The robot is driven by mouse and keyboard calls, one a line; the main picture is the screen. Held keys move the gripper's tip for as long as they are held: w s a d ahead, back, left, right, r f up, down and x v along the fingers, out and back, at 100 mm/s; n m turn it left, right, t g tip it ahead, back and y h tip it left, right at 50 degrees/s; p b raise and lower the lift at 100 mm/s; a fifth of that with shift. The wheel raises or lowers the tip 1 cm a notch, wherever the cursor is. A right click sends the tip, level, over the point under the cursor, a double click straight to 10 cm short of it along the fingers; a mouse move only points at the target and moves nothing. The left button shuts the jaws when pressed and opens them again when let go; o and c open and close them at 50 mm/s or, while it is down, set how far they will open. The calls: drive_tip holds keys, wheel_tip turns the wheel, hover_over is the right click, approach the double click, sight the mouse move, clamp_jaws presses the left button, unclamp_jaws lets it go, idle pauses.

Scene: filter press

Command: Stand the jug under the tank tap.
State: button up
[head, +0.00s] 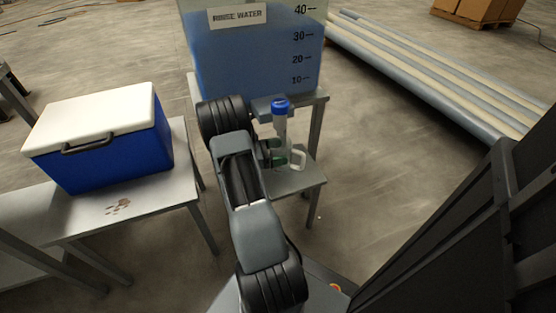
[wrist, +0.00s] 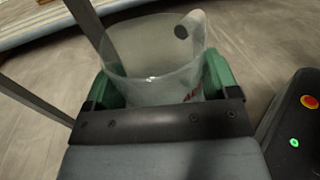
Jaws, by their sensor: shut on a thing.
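The jug (head: 298,158) is clear and whitish with a pale handle, upright above the low shelf at the tank's front. My gripper (head: 274,152) is shut on it, its green fingers on either side. In the wrist view the open-mouthed jug (wrist: 150,75) sits between the green fingers (wrist: 158,82), with red marking on its wall. The tank (head: 250,50) holds blue water and is labelled rinse water. A blue-topped upright piece (head: 281,105), apparently the tap, stands in front of it, just above the jug. I cannot tell whether the jug's base touches the shelf.
The low shelf (head: 305,180) has bare surface at its front right. A blue cooler with a white lid (head: 100,135) stands on a table (head: 170,190) at left. Long pipes (head: 430,75) lie on the floor at right. A dark panel (head: 470,240) fills the lower right.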

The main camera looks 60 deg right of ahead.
drive_tip(key=shift+f+b, duration=1.55)
drive_tip(key=shift+f, duration=0.1)
drive_tip(key=shift+f, duration=0.1)
